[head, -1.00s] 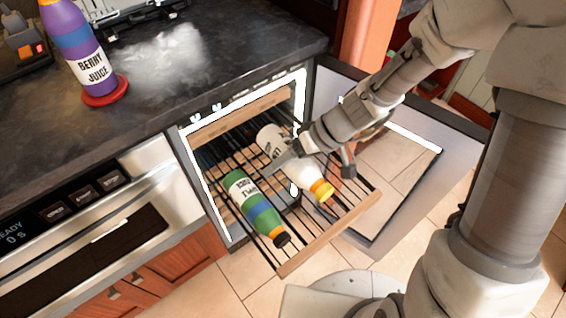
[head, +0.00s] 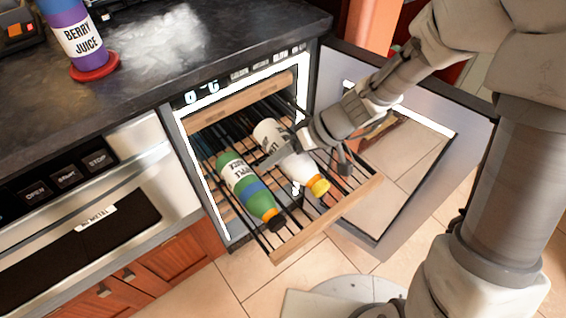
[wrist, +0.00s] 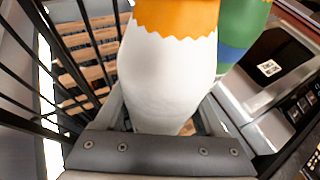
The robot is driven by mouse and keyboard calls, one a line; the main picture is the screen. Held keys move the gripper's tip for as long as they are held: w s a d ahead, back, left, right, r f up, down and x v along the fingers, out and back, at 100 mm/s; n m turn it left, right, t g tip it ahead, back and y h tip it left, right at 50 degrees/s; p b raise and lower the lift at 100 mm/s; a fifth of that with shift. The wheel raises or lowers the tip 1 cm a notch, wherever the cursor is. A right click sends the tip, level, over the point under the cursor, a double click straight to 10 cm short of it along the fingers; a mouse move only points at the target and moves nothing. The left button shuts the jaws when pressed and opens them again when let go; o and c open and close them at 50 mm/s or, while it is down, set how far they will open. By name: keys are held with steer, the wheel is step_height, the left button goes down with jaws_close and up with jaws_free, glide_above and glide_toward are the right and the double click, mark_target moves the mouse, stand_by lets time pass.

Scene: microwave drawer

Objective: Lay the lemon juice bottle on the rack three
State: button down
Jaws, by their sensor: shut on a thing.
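The lemon juice bottle (head: 298,168) is white with a yellow cap. It lies on its side along the pulled-out wire rack (head: 330,225), cap toward the wooden front bar. My gripper (head: 308,158) is shut around its body from above, a finger on each side. In the wrist view the white bottle (wrist: 168,75) fills the middle between the fingers, with its orange-yellow band at the top. Whether the bottle rests its full weight on the wires cannot be told. The rack's number does not show.
A green juice bottle (head: 233,168) lies on the same rack, left of the white one. A rack with a wooden front (head: 240,104) sits pushed in above. The open cooler door (head: 440,150) stands at right. A berry juice bottle (head: 68,20) stands on the counter.

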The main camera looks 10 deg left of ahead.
mark_target(285, 179)
steer(key=shift+h, duration=0.3)
steer(key=f, duration=0.1)
steer(key=s+d+f, duration=0.1)
steer(key=f, duration=0.1)
steer(key=shift+s+d+f, duration=0.3)
steer(key=shift+d+f, duration=0.1)
jaws_free()
steer(key=w+a+r+p+v, duration=0.1)
steer(key=p+v, duration=0.6)
steer(key=v, duration=1.2)
steer(key=shift+w+a+r, duration=0.3)
steer(key=shift+a+r, duration=0.25)
steer(key=shift+a, duration=0.05)
